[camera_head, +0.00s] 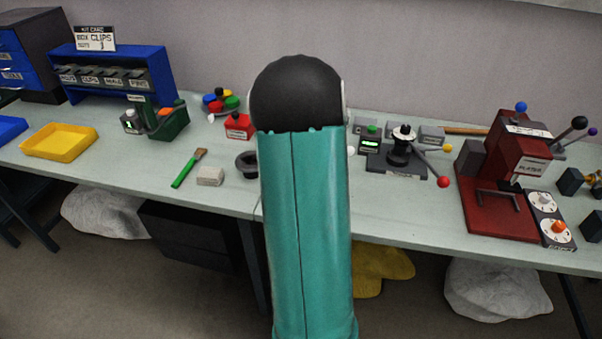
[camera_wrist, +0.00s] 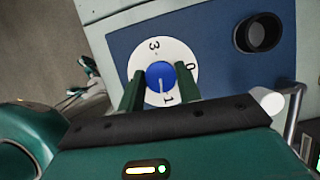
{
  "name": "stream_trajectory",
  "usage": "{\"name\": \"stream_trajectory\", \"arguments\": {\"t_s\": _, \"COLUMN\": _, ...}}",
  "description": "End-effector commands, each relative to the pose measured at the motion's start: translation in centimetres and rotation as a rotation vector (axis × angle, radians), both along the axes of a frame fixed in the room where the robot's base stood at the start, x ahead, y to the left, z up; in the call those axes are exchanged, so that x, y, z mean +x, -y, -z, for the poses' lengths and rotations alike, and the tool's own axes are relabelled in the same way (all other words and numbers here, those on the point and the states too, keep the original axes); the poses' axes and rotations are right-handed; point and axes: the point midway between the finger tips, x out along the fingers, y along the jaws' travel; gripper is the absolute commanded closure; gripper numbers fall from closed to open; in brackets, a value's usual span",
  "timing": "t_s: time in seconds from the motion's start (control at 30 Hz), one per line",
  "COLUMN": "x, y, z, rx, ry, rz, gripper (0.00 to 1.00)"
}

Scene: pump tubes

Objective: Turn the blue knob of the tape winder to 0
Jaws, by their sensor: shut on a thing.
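The blue knob (camera_wrist: 160,77) sits in the middle of a white round dial (camera_wrist: 152,50) on a dark blue panel (camera_wrist: 215,60) in the wrist view. The figures 3, 0 and 1 show on the dial. A pale pointer line on the knob points down in the picture, close to the 1. My gripper (camera_wrist: 159,72) has its two green fingers on either side of the knob and is shut on it. In the head view my arm covers the middle of the bench, and neither the knob nor my gripper shows there.
A dark round socket (camera_wrist: 262,33) stands to the right of the dial, with a metal bar (camera_wrist: 294,108) below it. In the head view a crank device with a red ball (camera_head: 443,182) and a red press (camera_head: 505,180) stand right of my arm. A pale block (camera_head: 210,176) lies left.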

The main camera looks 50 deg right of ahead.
Motion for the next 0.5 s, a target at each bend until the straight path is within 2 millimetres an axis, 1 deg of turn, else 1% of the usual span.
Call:
{"name": "stream_trajectory", "arguments": {"t_s": 0.07, "x": 0.07, "y": 0.05, "z": 0.02, "rx": -0.001, "ry": 0.0, "rz": -0.033, "gripper": 0.93}}
{"name": "stream_trajectory", "arguments": {"t_s": 0.2, "x": 0.12, "y": 0.18, "z": 0.04, "rx": 0.0, "ry": 0.0, "rz": -0.201, "gripper": 0.93}}
{"name": "stream_trajectory", "arguments": {"t_s": 0.3, "x": 0.15, "y": 0.14, "z": -0.02, "rx": -0.001, "ry": 0.0, "rz": -0.29, "gripper": 0.93}}
{"name": "stream_trajectory", "arguments": {"t_s": 0.5, "x": 0.16, "y": 0.08, "z": -0.03, "rx": -0.001, "ry": 0.001, "rz": -0.304, "gripper": 0.93}}
